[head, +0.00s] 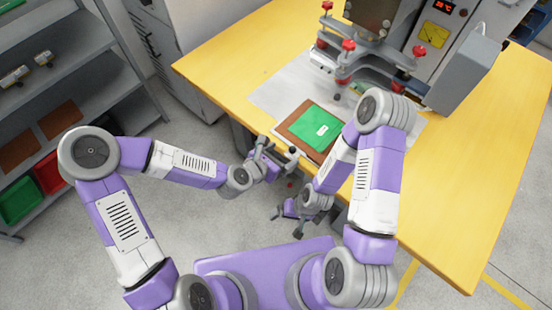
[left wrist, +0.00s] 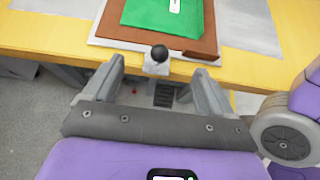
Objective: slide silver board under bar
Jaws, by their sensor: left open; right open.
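The silver board (left wrist: 125,45) shows as a pale rim under a brown board (left wrist: 200,47) with a green sheet (left wrist: 150,12) on it. A black ball knob (left wrist: 158,53) stands at its front edge. In the head view the stack lies in front of the press, and the grey bar (head: 362,62) with red knobs is behind it. My left gripper (head: 284,157) is open at the table's front edge. In the left wrist view its fingers (left wrist: 160,75) stand either side of the knob; contact is not visible. My right gripper (head: 288,222) is open, empty and lower, off the table.
The stack lies on a large grey sheet (head: 283,88) on the yellow table (head: 230,65). The press's grey control box (head: 465,78) stands at back right. Shelves (head: 75,60) with brown boards and bins stand at left. The table's right side is clear.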

